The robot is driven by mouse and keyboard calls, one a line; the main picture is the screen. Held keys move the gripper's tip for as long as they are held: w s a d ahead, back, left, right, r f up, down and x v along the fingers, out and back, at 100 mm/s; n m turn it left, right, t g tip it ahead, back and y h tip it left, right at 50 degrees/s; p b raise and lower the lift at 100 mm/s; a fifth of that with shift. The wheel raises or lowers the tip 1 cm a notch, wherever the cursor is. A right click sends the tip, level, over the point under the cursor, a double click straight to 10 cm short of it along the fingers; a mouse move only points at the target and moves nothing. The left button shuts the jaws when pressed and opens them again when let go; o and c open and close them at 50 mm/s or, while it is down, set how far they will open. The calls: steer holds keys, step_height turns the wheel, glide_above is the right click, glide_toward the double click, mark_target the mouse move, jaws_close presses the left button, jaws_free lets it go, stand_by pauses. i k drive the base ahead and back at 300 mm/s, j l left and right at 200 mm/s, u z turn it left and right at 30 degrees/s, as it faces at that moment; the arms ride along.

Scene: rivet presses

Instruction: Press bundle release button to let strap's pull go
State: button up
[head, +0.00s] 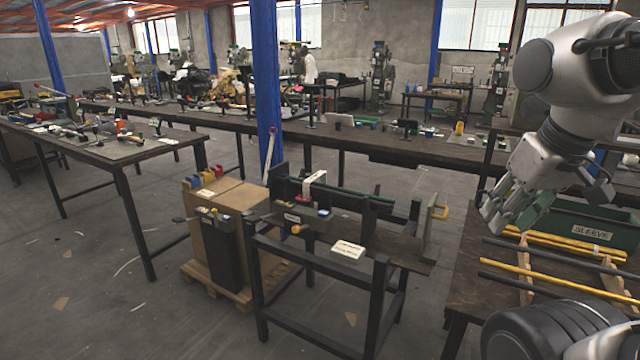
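A small dark stand (322,262) holds a grey-green box (306,216) with a small label and a yellow knob-like part (296,229) on its front. I cannot tell whether that part is the release button. A white strap (314,184) loops over dark green bars lying across the stand. My gripper (502,222) hangs at the right, pointing down, apart from the stand. No object shows in it; its finger gap is unclear.
A table (462,270) at the right bears yellow and black rods on wooden rests and a green SLEEVE bin (592,232). A blue column (267,85) rises behind.

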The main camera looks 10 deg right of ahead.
mark_target(323, 213)
steer(key=i+j+z, duration=0.2)
steer(key=i+j, duration=0.55)
steer(key=i, duration=0.45)
